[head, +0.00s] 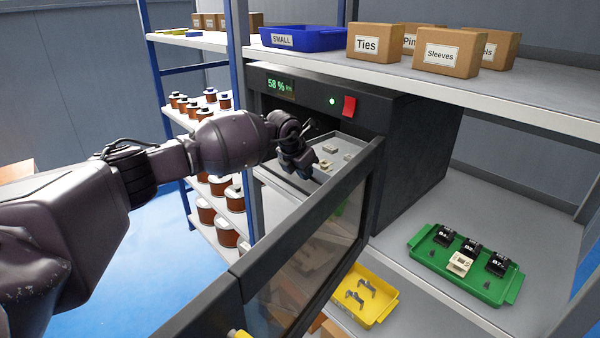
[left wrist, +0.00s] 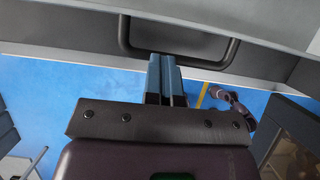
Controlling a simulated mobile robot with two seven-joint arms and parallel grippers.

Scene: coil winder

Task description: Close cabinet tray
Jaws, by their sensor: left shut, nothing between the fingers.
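The dark cabinet (head: 419,145) stands on a shelf, with a display reading 58 %, a green light and a red switch. Its glazed door (head: 318,262) is swung open toward me. The grey tray (head: 280,178) is pulled out of the cabinet and carries a few small light parts. My left gripper (head: 300,172) is shut and empty, over the front part of the tray in the head view. In the left wrist view its closed fingers (left wrist: 166,60) reach the dark bar handle (left wrist: 180,53); whether they touch it I cannot tell.
A blue bin (head: 300,38) and labelled boxes (head: 447,55) stand above. Copper spools (head: 206,210) fill the left rack. The open door borders the space right of my arm.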

